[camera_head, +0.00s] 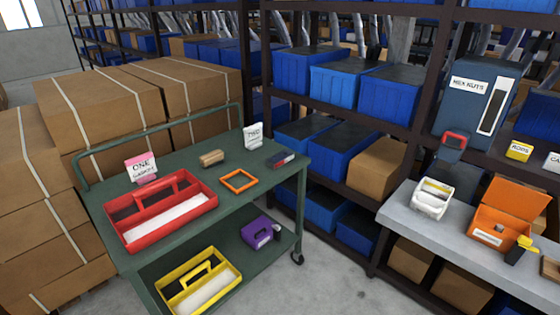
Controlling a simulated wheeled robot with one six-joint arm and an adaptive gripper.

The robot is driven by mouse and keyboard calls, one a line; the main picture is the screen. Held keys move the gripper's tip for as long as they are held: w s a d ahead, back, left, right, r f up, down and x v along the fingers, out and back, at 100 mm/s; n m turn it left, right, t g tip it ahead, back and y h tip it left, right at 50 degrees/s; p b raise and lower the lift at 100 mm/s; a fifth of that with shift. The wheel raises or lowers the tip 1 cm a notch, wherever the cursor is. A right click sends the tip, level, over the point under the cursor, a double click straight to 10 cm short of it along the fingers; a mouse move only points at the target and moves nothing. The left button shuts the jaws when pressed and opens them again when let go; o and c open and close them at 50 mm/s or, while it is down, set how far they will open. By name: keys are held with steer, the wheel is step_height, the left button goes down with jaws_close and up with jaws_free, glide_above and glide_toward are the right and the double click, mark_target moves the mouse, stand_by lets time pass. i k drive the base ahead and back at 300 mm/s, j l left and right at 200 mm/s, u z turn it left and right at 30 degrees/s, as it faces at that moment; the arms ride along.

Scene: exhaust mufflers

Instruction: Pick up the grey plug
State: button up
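I cannot make out a grey plug for certain in the head view. My gripper is not in view. The green cart (110,229) carries a red tote (205,205) with a white lining, a small tan block (211,158), a flat orange frame (239,181) and a small dark and red box (281,158). On the grey bench (398,211) at the right stand a white container (432,198) with several compartments and an open orange box (509,208). The contents of both are too small to tell. A black and yellow item (520,250) is beside the orange box.
The cart's lower shelf holds a yellow tote (199,284) and a purple box (260,232). A hex nuts dispenser (474,105) stands behind the bench. Cardboard boxes (95,110) are at the left, and shelves with blue bins (305,70) behind. Floor (325,275) is clear between cart and bench.

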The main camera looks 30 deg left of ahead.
mark_target(499, 229)
steer(key=i+j, duration=0.25)
steer(key=j, duration=0.15)
steer(key=i+j, duration=0.25)
steer(key=j, duration=0.15)
steer(key=i+j+z, duration=0.1)
steer(key=i+j, duration=0.4)
steer(key=j, duration=0.3)
steer(key=i+j, duration=0.25)
steer(key=j, duration=0.15)
steer(key=z, duration=0.05)
